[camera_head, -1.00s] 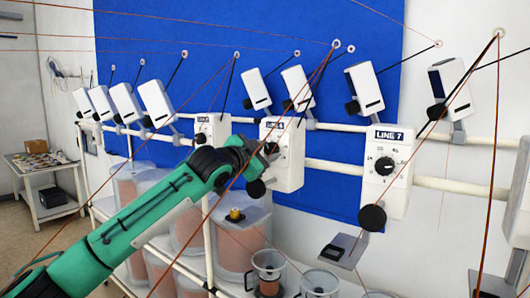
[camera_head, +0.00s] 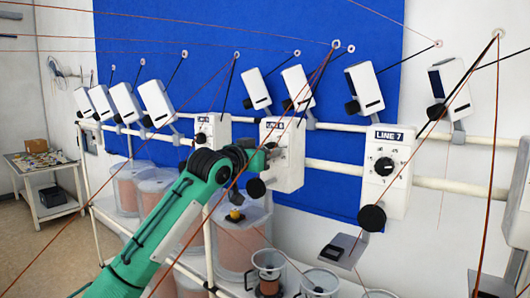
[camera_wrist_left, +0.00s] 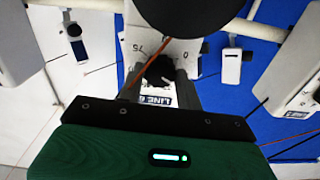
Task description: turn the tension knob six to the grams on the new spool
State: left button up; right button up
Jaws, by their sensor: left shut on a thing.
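The LINE 6 box (camera_head: 287,170) is a white housing on the white rail, mid-view in the head view, with a larger black round knob (camera_head: 256,188) low on its front. My left gripper (camera_head: 268,150) is at the upper front of this box, shut on its small black tension knob. In the left wrist view the black knob (camera_wrist_left: 160,71) sits between the fingers, on a dial with printed numbers, above the upside-down LINE 6 label (camera_wrist_left: 156,97). The dial is partly covered, so its setting cannot be read. My right gripper is not in view.
The LINE 7 box (camera_head: 390,180) with its dial stands to the right, another white box (camera_head: 212,130) to the left. Thin copper-coloured wires cross in front of my arm. Clear spool containers (camera_head: 235,250) stand below. A side table (camera_head: 55,200) is at far left.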

pick_arm(q)
jog(key=shift+r+n, duration=0.1)
jog(key=shift+n, duration=1)
jog(key=o, duration=1)
jog(key=shift+s+a, duration=0.1)
jog(key=shift+s+a+f+b, duration=0.2)
jog(key=shift+s+b, duration=0.05)
jog(key=shift+b, duration=0.05)
jog(key=b+v, duration=0.5)
jog(key=v, duration=0.8)
jog(key=shift+r, duration=0.15)
